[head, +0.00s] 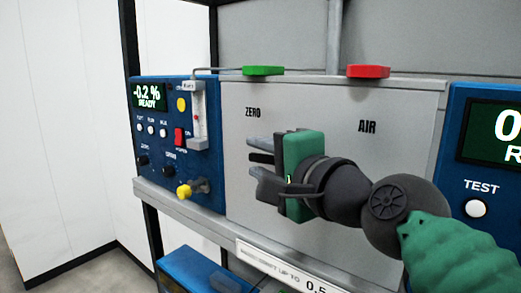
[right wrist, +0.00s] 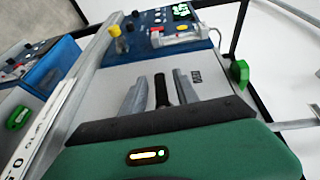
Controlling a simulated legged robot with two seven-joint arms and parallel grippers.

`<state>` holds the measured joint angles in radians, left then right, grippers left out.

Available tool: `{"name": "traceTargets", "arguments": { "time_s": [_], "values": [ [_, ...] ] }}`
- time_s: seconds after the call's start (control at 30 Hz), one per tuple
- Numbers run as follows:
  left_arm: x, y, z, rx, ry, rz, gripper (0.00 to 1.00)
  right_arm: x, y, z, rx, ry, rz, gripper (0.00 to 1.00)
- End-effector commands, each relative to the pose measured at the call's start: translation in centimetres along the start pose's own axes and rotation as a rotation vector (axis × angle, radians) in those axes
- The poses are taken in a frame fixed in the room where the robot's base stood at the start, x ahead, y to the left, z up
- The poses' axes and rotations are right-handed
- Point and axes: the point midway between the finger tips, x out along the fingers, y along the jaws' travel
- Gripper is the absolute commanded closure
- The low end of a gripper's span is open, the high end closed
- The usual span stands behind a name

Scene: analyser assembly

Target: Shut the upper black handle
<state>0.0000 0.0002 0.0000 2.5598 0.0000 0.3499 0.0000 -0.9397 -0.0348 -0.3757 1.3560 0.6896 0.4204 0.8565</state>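A black handle (head: 261,158) shows partly in the head view on the grey panel (head: 240,190), left of my right gripper's green body. In the right wrist view the black handle (right wrist: 161,91) stands between the two grey fingers. My right gripper (head: 256,160) is open, one finger on each side of the handle. The right wrist view shows a gap between each finger and the handle (right wrist: 158,80). The handle's base and pivot are hidden by the gripper. My left gripper is in neither view.
A green handle (head: 263,70) and a red handle (head: 367,71) sit on the panel's top edge. A blue analyser (head: 150,185) with a flow meter (head: 198,115) and yellow knob (head: 184,191) stands at left. Another blue unit (head: 465,150) is at right.

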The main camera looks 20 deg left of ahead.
Motion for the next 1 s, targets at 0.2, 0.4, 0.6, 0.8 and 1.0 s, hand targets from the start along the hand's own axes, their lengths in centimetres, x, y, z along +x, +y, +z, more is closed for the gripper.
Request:
{"name": "traceTargets", "arguments": {
  "time_s": [0.2, 0.4, 0.6, 0.8, 1.0],
  "values": [
    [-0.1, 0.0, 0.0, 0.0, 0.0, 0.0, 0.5, 0.5, 0.1, -0.1, 0.001, 0.0, 0.001, 0.64],
    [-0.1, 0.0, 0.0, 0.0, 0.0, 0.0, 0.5, 0.5, 0.1, -0.2, 0.001, 0.0, 0.002, 0.81],
    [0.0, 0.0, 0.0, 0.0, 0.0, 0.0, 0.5, 0.5, 0.2, -0.1, 0.001, 0.0, 0.003, 1.0],
    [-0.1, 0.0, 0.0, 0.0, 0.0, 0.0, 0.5, 0.5, 0.3, 0.0, 0.001, -0.003, 0.006, 1.0],
    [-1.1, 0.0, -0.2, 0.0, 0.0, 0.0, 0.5, 0.5, 0.1, 0.0, -0.007, -0.004, 0.028, 1.0]
  ]
}}
